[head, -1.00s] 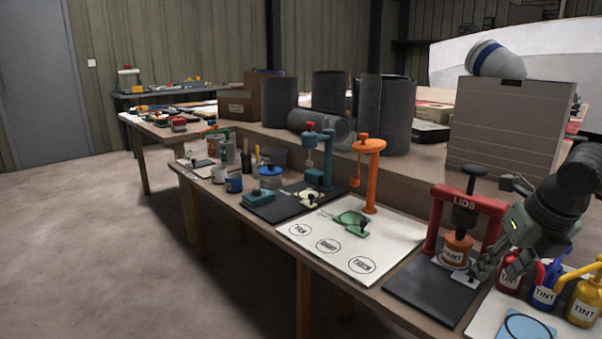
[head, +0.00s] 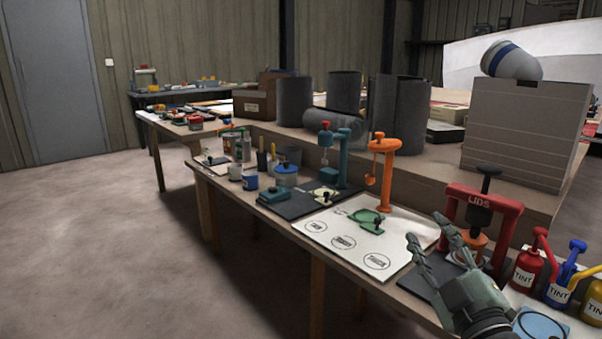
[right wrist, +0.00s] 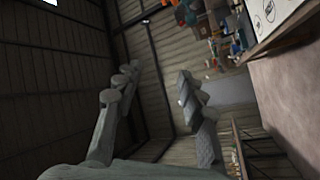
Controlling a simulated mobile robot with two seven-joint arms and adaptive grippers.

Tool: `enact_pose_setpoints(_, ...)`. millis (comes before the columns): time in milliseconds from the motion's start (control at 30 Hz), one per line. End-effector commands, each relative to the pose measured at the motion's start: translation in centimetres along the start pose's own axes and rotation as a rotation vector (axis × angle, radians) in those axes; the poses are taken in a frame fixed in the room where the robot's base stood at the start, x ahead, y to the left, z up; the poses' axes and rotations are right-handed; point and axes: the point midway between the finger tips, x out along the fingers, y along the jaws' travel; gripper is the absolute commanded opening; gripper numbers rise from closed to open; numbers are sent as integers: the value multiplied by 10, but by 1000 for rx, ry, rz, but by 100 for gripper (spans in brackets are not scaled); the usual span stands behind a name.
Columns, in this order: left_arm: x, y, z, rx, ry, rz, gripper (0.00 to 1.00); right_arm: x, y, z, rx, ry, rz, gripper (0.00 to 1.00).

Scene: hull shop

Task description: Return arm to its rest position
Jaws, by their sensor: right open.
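My right gripper (head: 433,243) is in the lower right of the head view, in front of the red lid press and above the near edge of the bench. Its fingers point up and are spread apart with nothing between them. In the right wrist view the same gripper (right wrist: 160,90) shows two spread grey fingers and no object between them. The red press (head: 481,203) marked LIDS stands behind the gripper, with an orange can (head: 472,248) under its plunger, partly hidden by the fingers. My left gripper is not in view.
Tint bottles in red (head: 525,268), blue (head: 562,288) and yellow (head: 594,300) stand right of the gripper. A white board (head: 330,228) with labelled circles and an orange stand (head: 385,180) are to its left. Open floor (head: 120,250) lies left of the bench.

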Motion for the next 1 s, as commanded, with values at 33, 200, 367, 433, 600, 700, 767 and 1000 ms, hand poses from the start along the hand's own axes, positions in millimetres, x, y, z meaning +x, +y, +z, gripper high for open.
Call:
enact_pose_setpoints(33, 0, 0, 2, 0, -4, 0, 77, -15, -12, 34, 75, -144, -12, 40)
enact_pose_setpoints(200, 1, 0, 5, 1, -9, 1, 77, -89, -62, 129, 256, -596, -105, 40)
enact_pose_setpoints(367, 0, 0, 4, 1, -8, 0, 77, -177, -115, 176, 376, -945, -243, 40)
enact_pose_setpoints(433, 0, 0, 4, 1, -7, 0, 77, -212, -133, 184, 413, -1061, -303, 40)
enact_pose_setpoints(600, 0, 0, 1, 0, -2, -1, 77, -280, -164, 189, 475, -1267, -430, 40)
enact_pose_setpoints(700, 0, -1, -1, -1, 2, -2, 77, -313, -177, 186, 503, -1359, -498, 40)
enact_pose_setpoints(767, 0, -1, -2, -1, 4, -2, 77, -332, -184, 182, 520, -1410, -538, 40)
enact_pose_setpoints(1000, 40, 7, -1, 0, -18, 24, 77, -340, -219, 206, 538, -1452, -589, 40)
